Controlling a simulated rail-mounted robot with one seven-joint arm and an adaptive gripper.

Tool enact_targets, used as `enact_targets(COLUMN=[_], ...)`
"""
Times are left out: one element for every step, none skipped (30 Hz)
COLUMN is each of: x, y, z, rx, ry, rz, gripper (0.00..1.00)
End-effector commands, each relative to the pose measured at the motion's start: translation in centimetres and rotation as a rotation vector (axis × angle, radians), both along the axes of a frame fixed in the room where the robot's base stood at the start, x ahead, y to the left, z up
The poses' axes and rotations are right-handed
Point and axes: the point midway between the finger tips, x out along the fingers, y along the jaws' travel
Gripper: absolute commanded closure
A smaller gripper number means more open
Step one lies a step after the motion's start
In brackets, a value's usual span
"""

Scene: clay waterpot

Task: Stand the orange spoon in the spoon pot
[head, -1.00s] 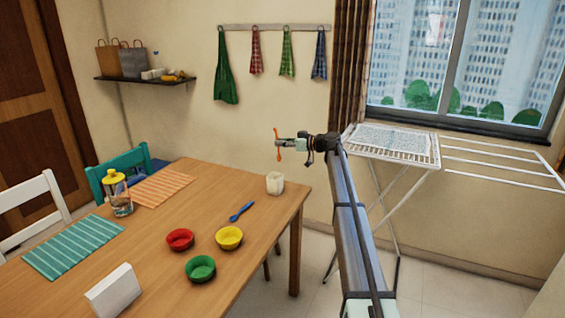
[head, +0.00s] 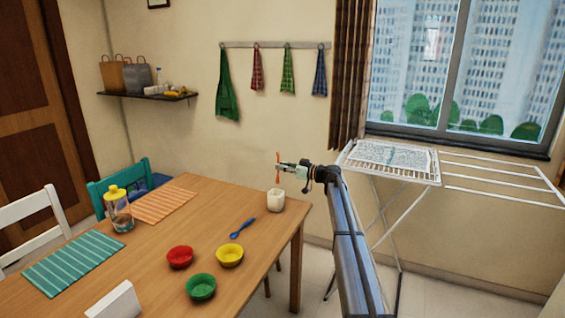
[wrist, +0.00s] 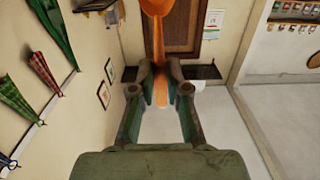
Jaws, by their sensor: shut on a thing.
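The orange spoon (head: 277,170) is held upright in my gripper (head: 286,166), above the far right corner of the table. In the wrist view my gripper (wrist: 160,88) is shut on the spoon's handle, and the orange spoon (wrist: 158,40) has its bowl at the top edge of the picture. The spoon pot, a small whitish pot (head: 275,201), stands on the table near its right corner, just below the spoon in the head view. The spoon's lower end appears above the pot and apart from it. I cannot tell the inside of the pot clearly.
A blue spoon (head: 242,228) lies on the wooden table (head: 190,217). Yellow (head: 230,256), red (head: 180,258) and green (head: 201,288) bowls stand nearby. A yellow-lidded jar (head: 119,212) is at the left. A drying rack (head: 440,175) stands right of my arm.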

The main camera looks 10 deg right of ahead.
Motion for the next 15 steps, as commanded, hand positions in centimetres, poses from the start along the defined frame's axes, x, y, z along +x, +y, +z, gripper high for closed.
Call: enact_targets(x=[0.0, 0.0, 0.0, 0.0, 0.0, 0.0, 0.0, 0.0, 0.0, 0.0, 0.0, 0.0, 0.0, 0.0, 0.0], y=[0.0, 0.0, 0.0, 0.0, 0.0, 0.0, 0.0, 0.0, 0.0, 0.0, 0.0, 0.0, 0.0, 0.0, 0.0], z=[-0.3, -0.5, -0.8, -1.1, -1.3, -1.6, -1.7, -1.9, -2.2, -2.4, -3.0, -3.4, -3.6, -3.8, -4.1], rx=[0.001, -0.001, 0.000, 0.000, 0.000, 0.000, 0.000, 0.000, -0.001, -0.001, -0.001, -0.001, -0.001, -0.001, -0.001], ry=[0.001, 0.001, 0.001, 0.001, 0.001, 0.001, 0.001, 0.001, 0.001, 0.001, 0.001, -0.001, -0.001, -0.001, -0.001], rz=[0.000, 0.000, 0.000, 0.000, 0.000, 0.000, 0.000, 0.000, 0.000, 0.000, 0.000, 0.000, 0.000, 0.000, 0.000], gripper=[1.00, 1.00, 1.00, 1.00, 1.00, 1.00, 1.00, 1.00, 1.00, 1.00, 1.00, 1.00, 1.00, 1.00, 1.00])
